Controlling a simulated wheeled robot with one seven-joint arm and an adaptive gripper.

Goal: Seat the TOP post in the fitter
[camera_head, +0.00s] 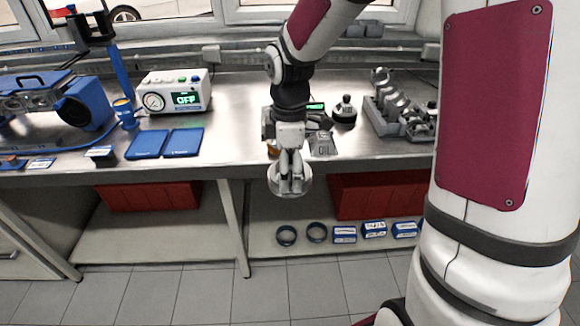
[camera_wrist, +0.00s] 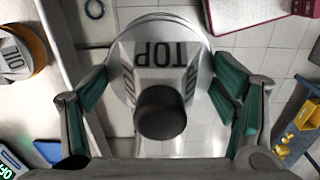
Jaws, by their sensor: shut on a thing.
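The TOP post is a pale round disc marked "TOP" with a dark round stub standing at its middle (camera_wrist: 162,112). My gripper (camera_wrist: 160,88) has its teal-padded fingers on either side of it and is shut on it. In the head view my gripper (camera_head: 290,178) points down and holds the pale disc (camera_head: 290,190) in front of the bench edge, clear of the bench top. I cannot tell which thing is the fitter. A round orange-sided piece with a "TOP" label (camera_wrist: 22,58) sits near the bench edge, mostly hidden behind my gripper in the head view.
On the bench (camera_head: 235,128) stand a white tester reading OFF (camera_head: 178,92), two blue pads (camera_head: 165,143), a blue machine (camera_head: 55,110) and a grey rack of parts (camera_head: 400,115).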

